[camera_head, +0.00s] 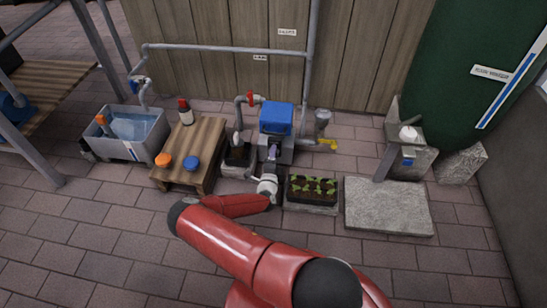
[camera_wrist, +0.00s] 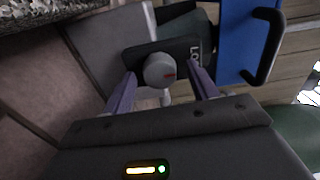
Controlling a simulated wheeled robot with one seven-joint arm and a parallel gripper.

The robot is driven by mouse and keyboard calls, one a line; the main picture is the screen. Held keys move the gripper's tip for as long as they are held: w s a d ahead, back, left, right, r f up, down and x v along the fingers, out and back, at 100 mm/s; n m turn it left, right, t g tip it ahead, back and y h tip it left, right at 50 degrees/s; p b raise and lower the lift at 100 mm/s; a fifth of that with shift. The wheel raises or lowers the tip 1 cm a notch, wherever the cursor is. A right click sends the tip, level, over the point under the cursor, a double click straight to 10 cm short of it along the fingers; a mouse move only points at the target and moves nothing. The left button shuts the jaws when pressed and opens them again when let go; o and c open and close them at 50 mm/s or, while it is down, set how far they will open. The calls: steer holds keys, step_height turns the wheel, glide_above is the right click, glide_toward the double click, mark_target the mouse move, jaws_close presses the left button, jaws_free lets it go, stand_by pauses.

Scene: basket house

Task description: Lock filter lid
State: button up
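The filter box with its blue lid (camera_head: 276,118) stands by the fence in the head view. In the wrist view the blue lid (camera_wrist: 235,40) with a black handle (camera_wrist: 266,50) is at the upper right. In the head view my gripper (camera_head: 273,152) is at the front of the filter box, and the knob is hidden there.
A wooden table (camera_head: 205,142) with orange and blue caps and a bottle (camera_head: 185,113) stands left, beside a water basin (camera_head: 130,130). A seedling tray (camera_head: 312,190) lies close right of my wrist. A pipe with a red valve (camera_head: 251,97) is beside the filter. Paving in front is clear.

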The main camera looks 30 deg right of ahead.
steer(key=p+v, duration=0.1)
steer(key=v, duration=0.6)
steer(key=shift+s+a, duration=0.2)
steer(key=shift+s, duration=0.15)
